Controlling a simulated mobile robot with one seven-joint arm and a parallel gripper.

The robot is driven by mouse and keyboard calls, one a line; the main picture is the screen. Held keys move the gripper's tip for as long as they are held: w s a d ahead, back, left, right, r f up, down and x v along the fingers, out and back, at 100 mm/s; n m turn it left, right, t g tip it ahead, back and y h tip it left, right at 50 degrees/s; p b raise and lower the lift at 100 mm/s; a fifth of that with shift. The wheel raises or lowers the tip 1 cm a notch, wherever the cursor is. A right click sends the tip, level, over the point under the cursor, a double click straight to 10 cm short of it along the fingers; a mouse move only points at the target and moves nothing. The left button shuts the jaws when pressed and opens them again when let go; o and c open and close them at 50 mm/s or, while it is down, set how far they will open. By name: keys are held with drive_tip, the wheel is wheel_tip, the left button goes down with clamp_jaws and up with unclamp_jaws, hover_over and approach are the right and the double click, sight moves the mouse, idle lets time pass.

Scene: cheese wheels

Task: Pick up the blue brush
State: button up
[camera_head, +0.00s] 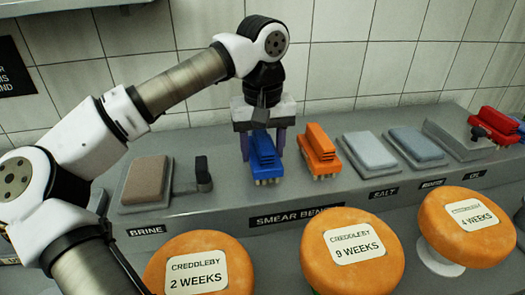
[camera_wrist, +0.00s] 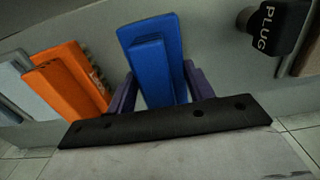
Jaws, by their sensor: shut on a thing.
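The blue brush (camera_head: 264,157) is on the grey shelf behind the smear bench label, bristles down. It also shows in the wrist view (camera_wrist: 154,70), between the purple fingers of my gripper. My gripper (camera_head: 263,142) comes down over it from above, with one finger on each side, shut on the brush. The brush looks upright and at or very near the shelf surface; I cannot tell whether it is lifted. The far finger is partly hidden behind the brush in the head view.
An orange brush (camera_head: 318,150) stands close to the right. Grey pads (camera_head: 369,152) and a red brush (camera_head: 493,124) lie farther right. A brown pad (camera_head: 147,180) and a black plug (camera_head: 202,170) are left. Labelled cheese wheels (camera_head: 350,282) stand in front. A tiled wall is behind.

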sight(262, 137)
wheel_tip(262, 137, up, 19)
drive_tip(key=p, duration=0.3)
drive_tip(key=o, duration=0.5)
drive_tip(key=c, duration=0.3)
